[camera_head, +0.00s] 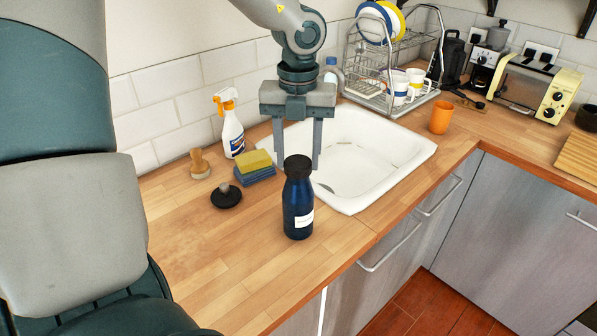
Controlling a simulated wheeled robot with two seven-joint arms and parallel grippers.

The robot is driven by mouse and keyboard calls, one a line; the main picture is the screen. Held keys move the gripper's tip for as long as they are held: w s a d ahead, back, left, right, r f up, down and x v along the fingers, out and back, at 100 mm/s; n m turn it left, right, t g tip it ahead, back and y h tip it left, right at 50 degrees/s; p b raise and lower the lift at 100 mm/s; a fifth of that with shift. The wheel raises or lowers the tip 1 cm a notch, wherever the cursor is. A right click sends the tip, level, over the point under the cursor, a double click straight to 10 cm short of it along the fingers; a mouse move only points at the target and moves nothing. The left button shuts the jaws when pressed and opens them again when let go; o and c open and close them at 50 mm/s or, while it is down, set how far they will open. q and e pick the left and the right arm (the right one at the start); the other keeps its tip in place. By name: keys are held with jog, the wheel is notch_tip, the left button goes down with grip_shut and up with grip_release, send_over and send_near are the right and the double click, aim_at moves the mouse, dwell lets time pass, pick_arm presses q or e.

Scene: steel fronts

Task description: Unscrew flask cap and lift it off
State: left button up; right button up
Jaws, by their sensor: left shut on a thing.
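The flask (298,208) is dark blue with a white label and stands upright on the wooden counter, in front of the sink. Its black cap (298,166) sits on top of the flask. My left gripper (297,163) points down from above, with one finger on each side of the cap, and is shut on it. Finger contact with the cap is hard to see at this distance. My right gripper is not in view.
Left of the flask are a sponge stack (254,168), a black plunger-like stopper (226,195), a wooden brush (200,164) and a spray bottle (230,124). The white sink (347,198) lies behind right. An orange cup (441,117) and dish rack (376,100) stand farther back.

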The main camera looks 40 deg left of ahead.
aim_at(298, 163)
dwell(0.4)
pick_arm(q)
jog(key=shift+r, duration=0.15)
jog(key=shift+r+p, duration=0.75)
jog(key=shift+r, duration=1.55)
